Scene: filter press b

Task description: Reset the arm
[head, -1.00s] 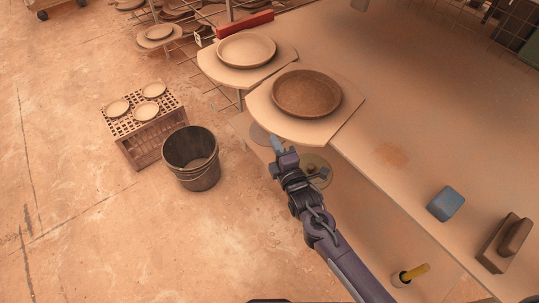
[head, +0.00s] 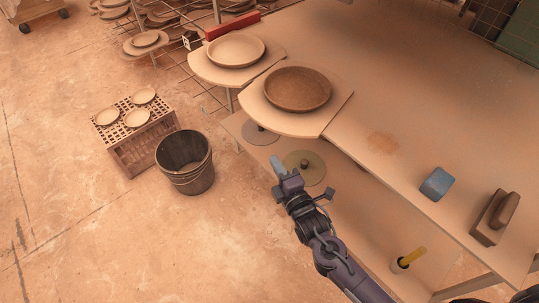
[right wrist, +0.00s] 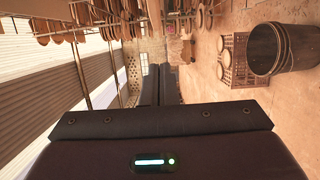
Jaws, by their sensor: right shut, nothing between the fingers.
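My right gripper (head: 277,166) is in the middle of the head view, above the lower shelf at the table's front edge. Its jaws are shut and hold nothing. In the right wrist view the dark gripper body (right wrist: 165,118) fills the lower part, with the fingers together in the middle. My left gripper does not show in the head view.
The table (head: 400,110) bears a brown plate (head: 298,89), a pale plate (head: 235,50), a blue block (head: 437,184) and a brown block (head: 495,217). A bucket (head: 185,163) and a perforated crate (head: 136,135) stand on the floor, left. A lower shelf (head: 345,205) lies under the gripper.

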